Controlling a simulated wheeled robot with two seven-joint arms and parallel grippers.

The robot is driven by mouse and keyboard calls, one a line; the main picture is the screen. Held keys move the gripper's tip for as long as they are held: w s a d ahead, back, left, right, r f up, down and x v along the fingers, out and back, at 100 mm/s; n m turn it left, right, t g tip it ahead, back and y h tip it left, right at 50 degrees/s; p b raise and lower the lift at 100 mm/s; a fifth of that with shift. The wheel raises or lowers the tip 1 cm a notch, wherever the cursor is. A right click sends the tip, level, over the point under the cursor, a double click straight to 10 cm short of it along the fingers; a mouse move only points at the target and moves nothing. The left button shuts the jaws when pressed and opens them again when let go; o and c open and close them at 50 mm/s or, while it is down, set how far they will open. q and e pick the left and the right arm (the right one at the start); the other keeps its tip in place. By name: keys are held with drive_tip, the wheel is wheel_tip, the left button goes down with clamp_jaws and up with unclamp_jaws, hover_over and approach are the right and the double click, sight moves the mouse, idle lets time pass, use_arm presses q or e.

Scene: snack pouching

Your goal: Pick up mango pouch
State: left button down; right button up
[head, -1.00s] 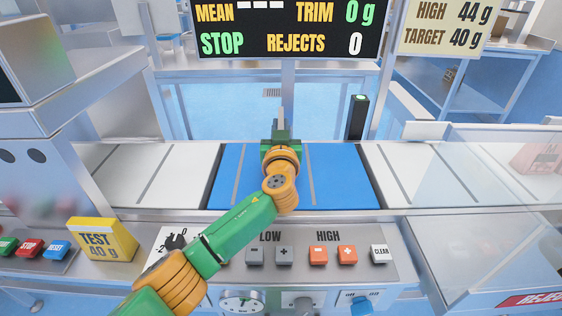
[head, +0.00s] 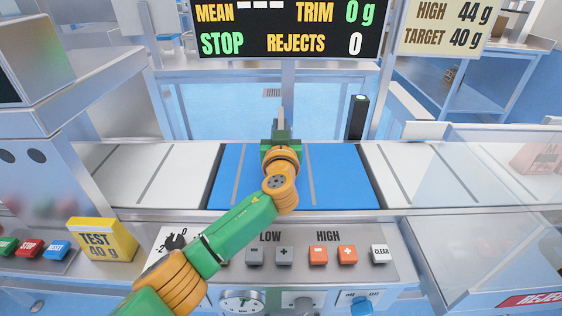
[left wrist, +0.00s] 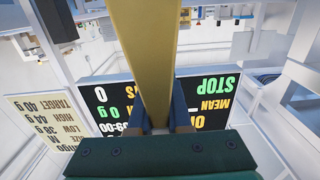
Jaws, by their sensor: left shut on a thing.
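My left gripper (head: 280,132) is over the blue middle section of the conveyor, pointing away from me. In the left wrist view its two fingers (left wrist: 160,122) are shut on a tall yellow thing, the mango pouch (left wrist: 148,50). The pouch shows there edge-on, as a plain yellow strip running up out of the picture. In the head view my gripper and wrist hide it. No print on it can be read. My right gripper is in neither view.
The conveyor has a blue belt (head: 340,180) between white belts on both sides. A yellow test block (head: 102,240) stands at the front left. A display (head: 285,28) hangs behind, and a black post (head: 356,118) stands behind the belt. A clear cover (head: 480,190) is at right.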

use_arm(q)
wheel_tip(320, 180, up, 3)
drive_tip(key=shift+f+b, duration=0.15)
drive_tip(key=shift+b, duration=0.15)
drive_tip(key=s+r, duration=0.1)
drive_tip(key=r, duration=0.1)
drive_tip(key=s+r, duration=0.4)
drive_tip(key=shift+s+r, duration=0.15)
drive_tip(key=shift+r, duration=0.25)
drive_tip(key=s+r+b, duration=0.1)
drive_tip(key=s+r, duration=0.2)
drive_tip(key=s, duration=0.5)
drive_tip(key=shift+s+r, duration=0.25)
drive_tip(key=shift+s, duration=0.15)
